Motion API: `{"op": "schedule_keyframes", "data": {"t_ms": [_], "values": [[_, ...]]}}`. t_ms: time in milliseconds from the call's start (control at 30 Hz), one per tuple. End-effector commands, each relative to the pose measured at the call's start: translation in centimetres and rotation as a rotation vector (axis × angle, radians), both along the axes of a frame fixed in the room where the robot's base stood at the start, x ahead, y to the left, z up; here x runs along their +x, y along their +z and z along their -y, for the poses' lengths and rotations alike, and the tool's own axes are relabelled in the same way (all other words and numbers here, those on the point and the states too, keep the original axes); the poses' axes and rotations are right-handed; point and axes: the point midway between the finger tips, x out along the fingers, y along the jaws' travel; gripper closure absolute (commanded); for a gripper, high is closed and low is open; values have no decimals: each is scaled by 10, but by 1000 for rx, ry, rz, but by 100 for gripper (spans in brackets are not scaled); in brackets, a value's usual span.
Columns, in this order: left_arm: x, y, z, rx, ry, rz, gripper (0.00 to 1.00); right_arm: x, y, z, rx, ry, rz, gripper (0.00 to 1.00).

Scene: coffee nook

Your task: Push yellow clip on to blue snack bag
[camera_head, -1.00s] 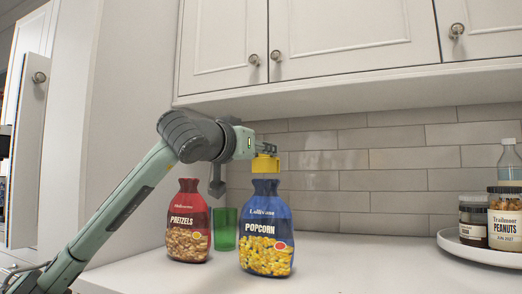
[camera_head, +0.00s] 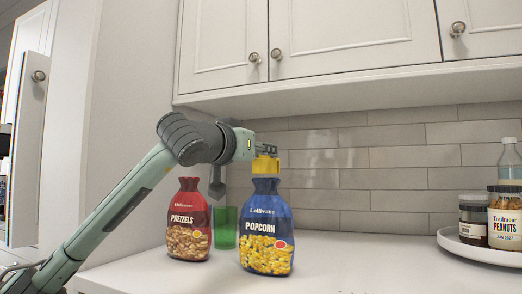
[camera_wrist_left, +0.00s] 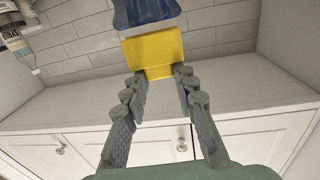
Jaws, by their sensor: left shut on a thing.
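The blue snack bag (camera_head: 266,228), labelled popcorn, stands upright on the white counter. The yellow clip (camera_head: 264,165) is at the top of the bag, right above its neck, in the head view. My left gripper (camera_head: 267,150) is shut on the clip from above. In the left wrist view the yellow clip (camera_wrist_left: 155,52) sits between the fingertips of my left gripper (camera_wrist_left: 160,75). The blue bag (camera_wrist_left: 147,12) is just beyond the clip there. I cannot tell how far the clip is seated on the bag's top edge. My right gripper is out of view.
A red pretzels bag (camera_head: 189,222) and a green glass (camera_head: 225,227) stand just left of the blue bag. A white round tray (camera_head: 480,251) with jars (camera_head: 504,220) is at the right. Cabinets (camera_head: 350,40) hang above. The counter between bag and tray is clear.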

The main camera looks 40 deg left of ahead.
Motion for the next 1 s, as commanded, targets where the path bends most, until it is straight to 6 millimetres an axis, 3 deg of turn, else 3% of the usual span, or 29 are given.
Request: {"op": "schedule_keyframes", "data": {"t_ms": [1000], "values": [[0, -12, 0, 1, 0, 0, 85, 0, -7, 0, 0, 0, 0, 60]]}}
